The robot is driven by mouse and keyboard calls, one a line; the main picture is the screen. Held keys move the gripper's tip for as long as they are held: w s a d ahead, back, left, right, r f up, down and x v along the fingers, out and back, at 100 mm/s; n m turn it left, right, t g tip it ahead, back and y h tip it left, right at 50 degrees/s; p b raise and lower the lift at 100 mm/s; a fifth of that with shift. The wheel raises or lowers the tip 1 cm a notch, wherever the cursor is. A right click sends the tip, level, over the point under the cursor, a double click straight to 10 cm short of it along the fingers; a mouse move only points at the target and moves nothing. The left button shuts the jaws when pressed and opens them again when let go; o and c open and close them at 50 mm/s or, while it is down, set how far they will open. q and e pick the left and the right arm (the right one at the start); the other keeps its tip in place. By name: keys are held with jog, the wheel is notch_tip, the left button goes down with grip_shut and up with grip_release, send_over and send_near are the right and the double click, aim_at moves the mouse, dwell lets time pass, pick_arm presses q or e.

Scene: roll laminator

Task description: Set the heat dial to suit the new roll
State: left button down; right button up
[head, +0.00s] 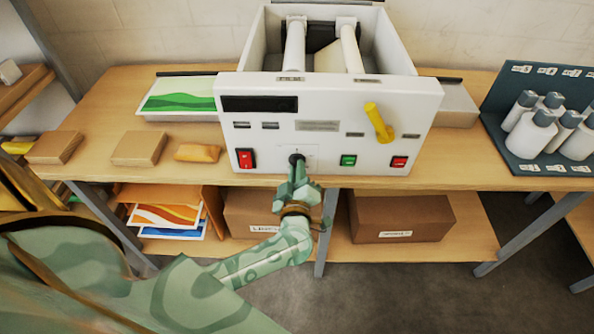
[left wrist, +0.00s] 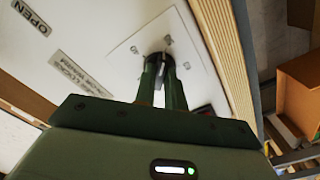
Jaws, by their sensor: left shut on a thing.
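The white laminator (head: 335,115) stands on the wooden bench with its front panel facing me. The dark heat dial (head: 297,158) sits low in the middle of that panel, on a pale plate with small marks. My left gripper (head: 296,172) is at the dial, its fingers closed around it. In the left wrist view the dial (left wrist: 160,60) shows between the two green fingers (left wrist: 161,85), with the marked plate (left wrist: 130,45) around it. The marks are too small to read. Two rolls (head: 296,45) lie in the open top of the machine. My right gripper is not in view.
A red switch (head: 246,158), a green button (head: 348,160) and a red button (head: 398,162) are on the panel. A yellow lever (head: 379,122) sticks out above them. Boxes (head: 140,148) lie at left; white bottles (head: 532,130) stand in a dark rack at right.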

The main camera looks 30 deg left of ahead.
pick_arm(q)
jog(key=n, duration=1.3)
jog(key=shift+f, duration=0.1)
jog(key=shift+s+d, duration=0.1)
dwell(0.5)
jog(key=c, duration=1.5)
grip_release()
jog(key=shift+o, duration=0.2)
jog(key=v, duration=1.6)
jog(key=shift+s, duration=0.2)
